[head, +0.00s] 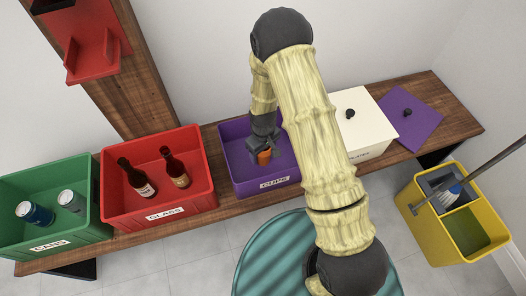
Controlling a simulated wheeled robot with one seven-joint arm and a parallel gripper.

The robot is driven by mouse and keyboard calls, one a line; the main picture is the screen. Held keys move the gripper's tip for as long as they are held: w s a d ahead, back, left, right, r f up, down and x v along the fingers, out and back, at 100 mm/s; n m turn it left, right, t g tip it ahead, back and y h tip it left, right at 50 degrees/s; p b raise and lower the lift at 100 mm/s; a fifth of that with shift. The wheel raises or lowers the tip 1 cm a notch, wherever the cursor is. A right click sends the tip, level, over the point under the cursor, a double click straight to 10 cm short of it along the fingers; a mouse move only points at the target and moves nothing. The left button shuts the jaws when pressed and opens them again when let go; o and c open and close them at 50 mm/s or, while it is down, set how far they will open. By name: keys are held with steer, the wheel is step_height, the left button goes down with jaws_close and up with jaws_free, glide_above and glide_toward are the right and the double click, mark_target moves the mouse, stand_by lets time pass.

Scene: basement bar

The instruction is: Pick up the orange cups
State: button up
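One small orange cup (264,157) shows inside the purple bin (237,180), whose front label reads CUPS. My gripper (262,146) reaches down into this bin, with its dark fingers right at the cup. The cup shows between and just below the fingertips. The fingers are too small and partly hidden to tell whether they grip it or only stand around it. I cannot tell whether the cup touches the bin floor. My arm covers part of the view to the right of the bin.
Left of the purple bin stand a red GLASS bin (205,203) with two bottles and a green CANS bin (80,239) with cans. A white box (378,120) and a purple lid (412,122) are at the right. A yellow mop bucket (424,235) and a teal round object (275,240) stand in front.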

steer(key=c, duration=0.6)
steer(key=shift+c, duration=0.2)
step_height(320, 180, up, 10)
steer(key=p, duration=0.3)
